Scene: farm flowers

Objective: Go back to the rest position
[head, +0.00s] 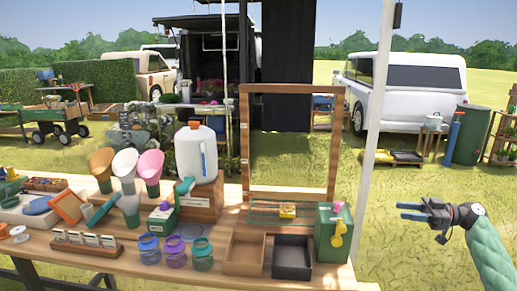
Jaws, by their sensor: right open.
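My right gripper (413,212) is at the right of the head view, beyond the table's right end and above the grass. Its fingers point left, stand apart and hold nothing. My green right arm comes in from the lower right. My left gripper and left arm are not in view.
A wooden table (128,262) spans the left and middle. It bears glass jars (202,254), a white jug (196,153), an open wooden box (244,253), a dark box (292,257), a green box (328,240) and a tall wooden frame (244,130). A white pole (376,120) stands left of my right gripper.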

